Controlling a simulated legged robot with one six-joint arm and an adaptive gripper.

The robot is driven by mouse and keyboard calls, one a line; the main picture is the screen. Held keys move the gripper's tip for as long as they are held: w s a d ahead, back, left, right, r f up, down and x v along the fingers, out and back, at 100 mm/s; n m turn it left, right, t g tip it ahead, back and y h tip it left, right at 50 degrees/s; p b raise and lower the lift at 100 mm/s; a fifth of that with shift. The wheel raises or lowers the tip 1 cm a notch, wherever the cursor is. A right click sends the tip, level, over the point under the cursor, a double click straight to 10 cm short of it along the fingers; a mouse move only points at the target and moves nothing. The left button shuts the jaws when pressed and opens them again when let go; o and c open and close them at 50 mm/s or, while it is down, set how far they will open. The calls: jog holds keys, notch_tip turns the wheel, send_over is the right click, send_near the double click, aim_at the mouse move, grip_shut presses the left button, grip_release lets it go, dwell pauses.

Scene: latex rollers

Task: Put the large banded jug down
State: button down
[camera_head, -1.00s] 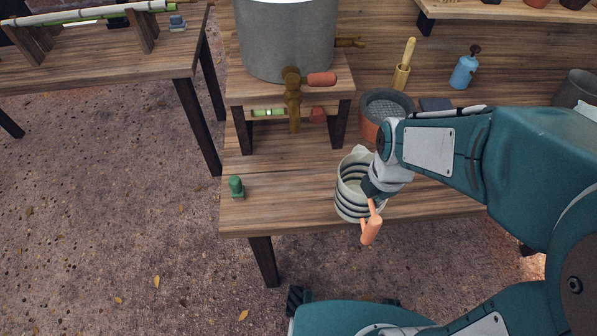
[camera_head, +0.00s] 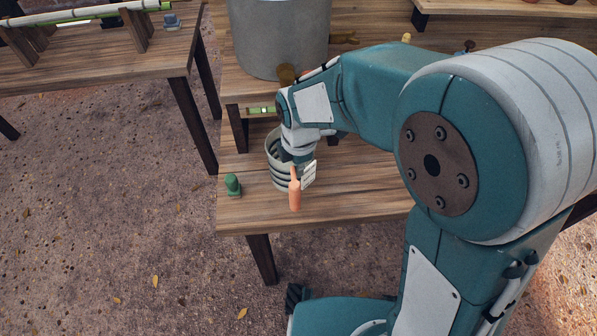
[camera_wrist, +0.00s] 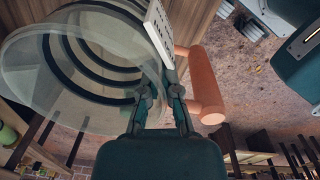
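The large banded jug (camera_head: 274,156) is pale with dark bands and an orange handle (camera_head: 295,195). In the head view it is at the left part of the workbench top (camera_head: 245,213), right of a small green bottle-like thing (camera_head: 233,184). My gripper (camera_head: 297,160) covers part of it; I cannot tell whether its base touches the wood. In the wrist view the jug's open mouth and bands (camera_wrist: 100,48) fill the left, and the handle (camera_wrist: 204,85) is at the right. My gripper (camera_wrist: 165,100) is shut on the jug near the handle. A white tag (camera_wrist: 159,30) hangs there.
A large grey vat (camera_head: 280,38) stands on a raised shelf behind the jug. The bench's front and left edges are close to the jug and green thing. A second table (camera_head: 95,68) stands at the left. Bare bench lies right of the jug.

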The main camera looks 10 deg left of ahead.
jog(key=shift+f, duration=1.2)
jog(key=c, duration=0.8)
grip_release()
jog(key=shift+f, duration=0.15)
notch_tip(320, 180, up, 12)
jog(key=shift+s+d, duration=0.15)
jog(key=shift+s, duration=0.05)
jog(key=shift+r, duration=0.2)
